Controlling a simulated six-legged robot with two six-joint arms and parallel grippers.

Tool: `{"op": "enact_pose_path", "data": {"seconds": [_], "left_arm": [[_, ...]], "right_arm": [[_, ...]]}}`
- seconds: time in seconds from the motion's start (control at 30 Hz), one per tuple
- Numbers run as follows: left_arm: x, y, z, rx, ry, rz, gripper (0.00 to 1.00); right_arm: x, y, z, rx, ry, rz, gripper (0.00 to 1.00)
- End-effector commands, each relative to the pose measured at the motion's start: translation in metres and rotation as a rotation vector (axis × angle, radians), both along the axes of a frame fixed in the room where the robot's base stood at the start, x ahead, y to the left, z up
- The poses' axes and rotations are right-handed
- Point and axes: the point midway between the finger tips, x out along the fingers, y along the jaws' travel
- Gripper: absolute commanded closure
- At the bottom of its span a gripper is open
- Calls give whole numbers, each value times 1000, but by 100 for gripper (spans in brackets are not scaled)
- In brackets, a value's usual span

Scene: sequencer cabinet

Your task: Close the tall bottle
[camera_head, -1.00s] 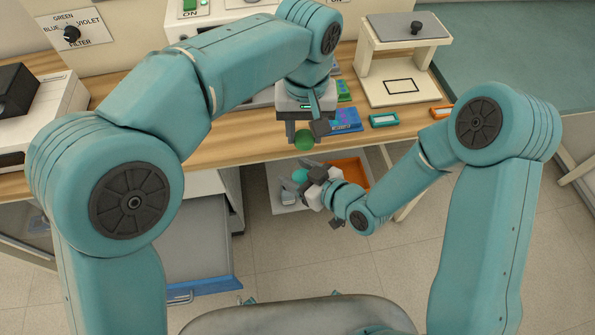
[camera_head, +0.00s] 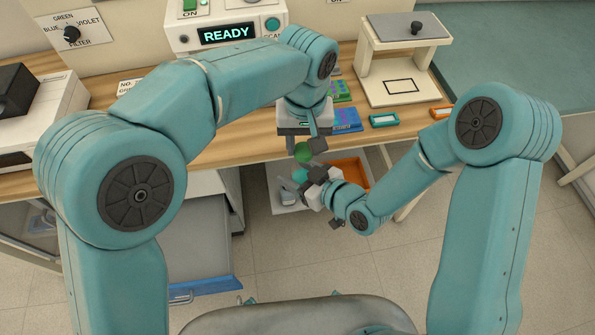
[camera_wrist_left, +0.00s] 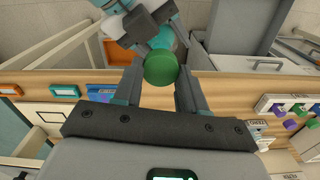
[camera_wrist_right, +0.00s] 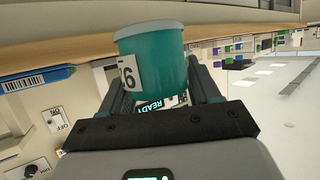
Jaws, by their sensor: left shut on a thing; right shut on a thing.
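The green cap (camera_head: 303,153) is round and sits between the fingertips of my left gripper (camera_head: 304,146), which is shut on it; the cap also shows in the left wrist view (camera_wrist_left: 160,68). The teal bottle (camera_head: 300,175) is held by my right gripper (camera_head: 304,183), just below the cap in the head view. Whether cap and bottle touch cannot be told.
The wooden bench (camera_head: 230,150) lies behind both grippers, with a blue tray (camera_head: 345,120) and a teal-framed piece (camera_head: 384,120). An orange bin (camera_head: 352,172) is in a shelf or drawer below the bench edge. An open blue-edged drawer (camera_head: 205,288) is at lower left.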

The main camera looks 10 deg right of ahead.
Motion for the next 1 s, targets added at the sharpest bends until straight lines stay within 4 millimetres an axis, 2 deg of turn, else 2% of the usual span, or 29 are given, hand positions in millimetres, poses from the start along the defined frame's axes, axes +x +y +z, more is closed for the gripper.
{"op": "enact_pose_path", "data": {"seconds": [0.43,0.8,1.0], "left_arm": [[0,0,0,1,2,0,87],[0,0,-17,1,1,1,87],[0,0,-17,1,1,1,87]], "right_arm": [[0,0,0,1,-1,0,93],[0,0,0,1,-1,0,93],[0,0,0,1,-1,0,93]]}}
